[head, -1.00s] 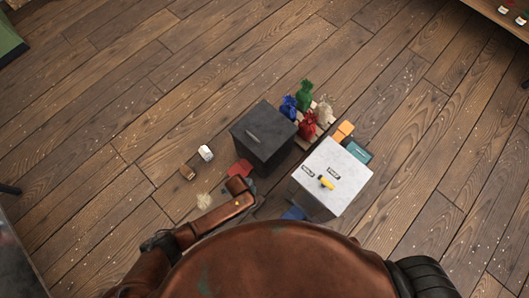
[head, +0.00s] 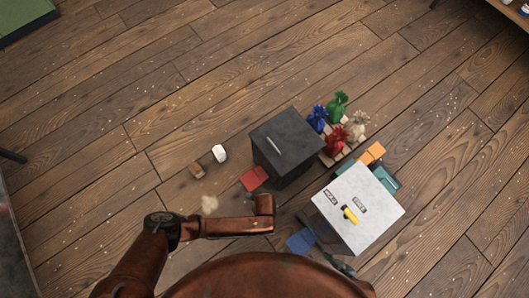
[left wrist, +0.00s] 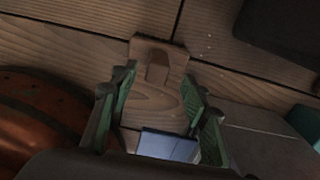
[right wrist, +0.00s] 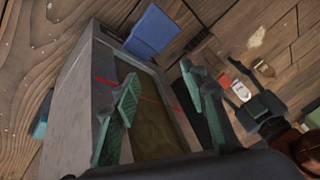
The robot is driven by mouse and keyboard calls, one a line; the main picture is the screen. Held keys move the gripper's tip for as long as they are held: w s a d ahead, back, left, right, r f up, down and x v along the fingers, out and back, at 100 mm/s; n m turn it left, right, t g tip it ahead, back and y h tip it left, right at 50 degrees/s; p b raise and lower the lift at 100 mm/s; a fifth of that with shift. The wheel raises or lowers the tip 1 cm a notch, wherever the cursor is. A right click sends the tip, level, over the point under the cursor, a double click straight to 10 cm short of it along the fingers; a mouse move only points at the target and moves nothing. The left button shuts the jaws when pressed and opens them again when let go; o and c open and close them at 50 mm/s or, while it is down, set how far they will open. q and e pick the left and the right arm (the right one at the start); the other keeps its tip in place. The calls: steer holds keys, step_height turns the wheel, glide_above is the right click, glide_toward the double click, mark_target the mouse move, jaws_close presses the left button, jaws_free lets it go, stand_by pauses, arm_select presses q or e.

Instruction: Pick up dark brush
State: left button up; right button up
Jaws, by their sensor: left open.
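A small brown block-like thing (head: 196,170), perhaps the dark brush, lies on the floor left of the dark box; it also shows in the right wrist view (right wrist: 263,68). A small white-topped thing (head: 219,153) lies beside it.
A dark box (head: 287,160) and a pale box (head: 358,205) with a yellow handle stand close together. Red (head: 254,179) and blue (head: 301,242) squares lie near them. Several coloured sacks (head: 337,138) stand behind.

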arm_select(q)
steer(key=f, duration=0.1)
steer(key=f+b, duration=0.1)
steer(key=f, duration=0.1)
steer(key=shift+s+f+b, duration=0.15)
steer(key=shift+s+b, duration=0.15)
steer(key=shift+b, duration=0.1)
steer(key=shift+f, duration=0.25)
steer(key=shift+w, duration=0.1)
arm_select(e)
steer(key=shift+t, duration=0.9)
steer(key=x, duration=0.4)
steer(key=shift+d+f, duration=0.1)
steer(key=shift+f, duration=0.3)
arm_select(q)
steer(key=shift+r, duration=0.1)
jaws_close()
